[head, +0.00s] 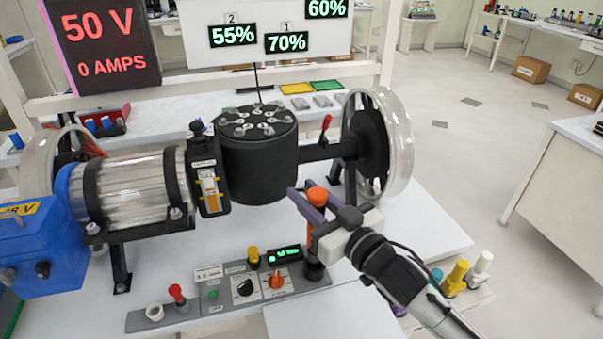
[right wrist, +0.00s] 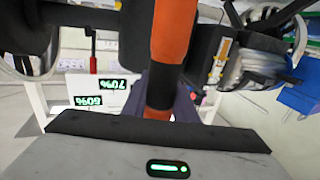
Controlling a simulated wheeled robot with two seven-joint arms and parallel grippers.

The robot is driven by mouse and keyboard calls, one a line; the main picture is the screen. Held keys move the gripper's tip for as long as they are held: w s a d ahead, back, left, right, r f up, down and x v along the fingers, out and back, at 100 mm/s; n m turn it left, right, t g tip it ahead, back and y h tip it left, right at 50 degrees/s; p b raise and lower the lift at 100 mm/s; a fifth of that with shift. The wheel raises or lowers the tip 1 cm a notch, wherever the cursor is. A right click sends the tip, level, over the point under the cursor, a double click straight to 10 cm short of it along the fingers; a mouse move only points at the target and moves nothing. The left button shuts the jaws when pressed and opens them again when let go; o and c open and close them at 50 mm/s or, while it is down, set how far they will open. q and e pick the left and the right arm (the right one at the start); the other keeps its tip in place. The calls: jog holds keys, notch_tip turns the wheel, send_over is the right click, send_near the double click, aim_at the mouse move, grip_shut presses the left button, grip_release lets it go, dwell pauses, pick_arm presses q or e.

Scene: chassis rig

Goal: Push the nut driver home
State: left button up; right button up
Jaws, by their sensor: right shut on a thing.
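The nut driver (head: 317,196) has an orange and black handle and stands about upright at the right end of the grey control panel. Its lower end meets a dark round holder (head: 314,266); how deep it sits I cannot tell. My right gripper (head: 306,195), with purple fingers, is shut on the nut driver's handle. In the right wrist view the orange and black handle (right wrist: 174,35) runs down between the fingers (right wrist: 160,95). My left gripper is not in view.
The black drum (head: 258,155) and clear-rimmed wheel (head: 395,140) stand close behind the gripper. The grey panel (head: 215,300) carries knobs and a red plug. Yellow and white bottles (head: 457,275) stand at right. White table is bare (head: 425,220) beyond my right arm.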

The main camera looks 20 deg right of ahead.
jog(key=shift+w+d+r, duration=0.15)
jog(key=shift+w+r, duration=0.05)
jog(key=shift+w, duration=0.25)
jog(key=shift+w+d+r, duration=0.1)
jog(key=shift+w+r, duration=0.1)
jog(key=shift+w, duration=0.2)
jog(key=shift+s, duration=0.1)
notch_tip(320, 180, down, 4)
jog(key=b, duration=0.2)
jog(key=shift+f+b, duration=0.15)
jog(key=shift+b, duration=0.2)
jog(key=shift+f+b, duration=1.45)
jog(key=shift+f, duration=1.05)
dwell(1.4)
